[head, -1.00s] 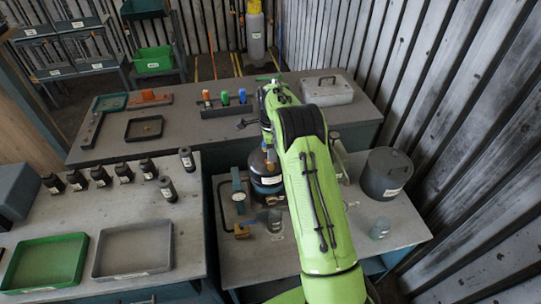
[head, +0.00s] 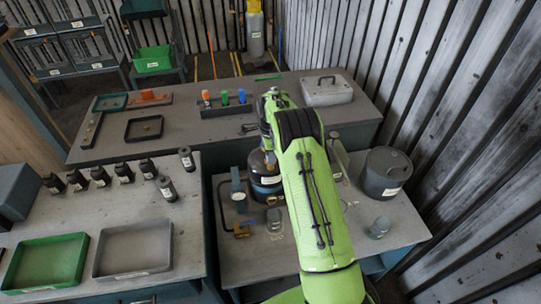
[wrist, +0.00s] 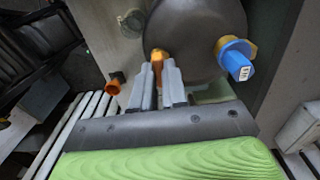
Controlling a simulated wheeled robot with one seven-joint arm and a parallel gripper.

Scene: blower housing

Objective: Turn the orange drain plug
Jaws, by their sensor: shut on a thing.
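The orange drain plug (wrist: 157,57) shows in the wrist view at the lower edge of a dark rounded housing (wrist: 195,28). My gripper (wrist: 158,70) is shut on the plug, with one grey finger on each side of it. The fingers hide part of the plug, so its turn angle cannot be told. In the head view the dark housing (head: 263,183) stands on the near right bench, partly behind my green arm. My gripper and the plug are hidden there.
A blue part with a yellow collar (wrist: 236,62) sticks out of the housing to the right of the plug. An orange-ended part (wrist: 114,86) lies to the left. A dark lidded pot (head: 386,174) and small jar (head: 379,228) stand right of my arm.

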